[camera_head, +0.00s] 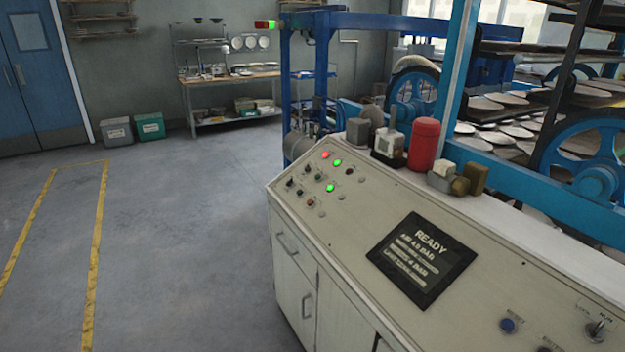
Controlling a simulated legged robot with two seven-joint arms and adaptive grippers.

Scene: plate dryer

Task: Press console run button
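A cream control console (375,230) fills the lower right of the head view, with a sloped top panel. A dark display (422,260) on it reads READY with pressure values. A blue round button (508,325) marked RESET sits near the bottom edge. A key switch (596,330) stands to its right, with a RUN label above it. Another label and button are cut off at the bottom edge between them. A cluster of small knobs and lit lamps (330,187), red and green, sits at the panel's far end. Neither gripper is in view.
A blue-framed dryer (515,185) with wheels and racks of plates stands behind the console. A red cylinder (423,144) and small boxes sit along the console's back ledge. Open floor (180,240) with yellow lines lies at left. A workbench (230,80) stands at the back.

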